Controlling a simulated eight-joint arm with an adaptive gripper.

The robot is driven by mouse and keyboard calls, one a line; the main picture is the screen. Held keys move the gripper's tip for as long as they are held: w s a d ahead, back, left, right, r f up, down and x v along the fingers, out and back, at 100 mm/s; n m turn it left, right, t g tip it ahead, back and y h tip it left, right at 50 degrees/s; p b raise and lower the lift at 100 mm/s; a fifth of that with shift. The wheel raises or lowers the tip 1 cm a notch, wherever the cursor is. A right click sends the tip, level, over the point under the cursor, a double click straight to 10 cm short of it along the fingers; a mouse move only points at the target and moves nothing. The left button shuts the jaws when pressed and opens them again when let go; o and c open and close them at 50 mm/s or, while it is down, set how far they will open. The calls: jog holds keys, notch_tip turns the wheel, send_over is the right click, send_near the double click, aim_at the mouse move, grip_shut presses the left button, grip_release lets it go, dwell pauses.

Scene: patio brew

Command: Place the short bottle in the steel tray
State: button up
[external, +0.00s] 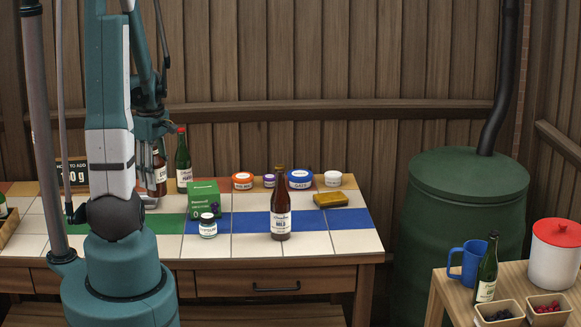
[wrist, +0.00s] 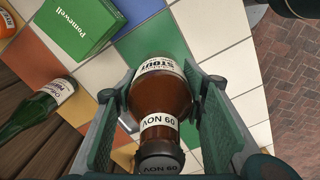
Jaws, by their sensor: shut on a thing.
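A brown bottle with a white STOUT label (wrist: 165,95) and a "09 NOV" neck band stands between the two fingers of my gripper (wrist: 162,88), which is shut on it in the wrist view. In the external view the same brown bottle (external: 160,175) shows only partly behind my arm, with my gripper (external: 155,165) around it over the back left of the tiled table. I cannot tell whether its base touches the table.
A green bottle (external: 183,160) stands just right of the held bottle. A green box (external: 203,197), a small jar (external: 208,226) and a taller brown bottle (external: 280,210) stand farther right. Several tubs, such as the orange one (external: 243,181), line the back. The front right tiles are clear.

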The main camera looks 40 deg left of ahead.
jog(key=w+a+n, duration=0.2)
jog(key=a, duration=0.7)
jog(key=w+a+n+p, duration=0.1)
jog(key=w+a+n, duration=0.1)
jog(key=a, duration=0.7)
jog(key=shift+w+a+n, duration=0.3)
jog(key=shift+n, duration=0.1)
send_over(145, 200)
notch_tip(145, 200, down, 6)
jog(key=shift+d, duration=0.15)
jog(key=shift+f, duration=0.15)
jog(key=shift+s+f+b, duration=0.1)
jog(key=shift+f+b, duration=0.45)
jog(key=shift+f, duration=1.25)
jog(key=shift+f, duration=0.15)
jog(key=o, duration=1.2)
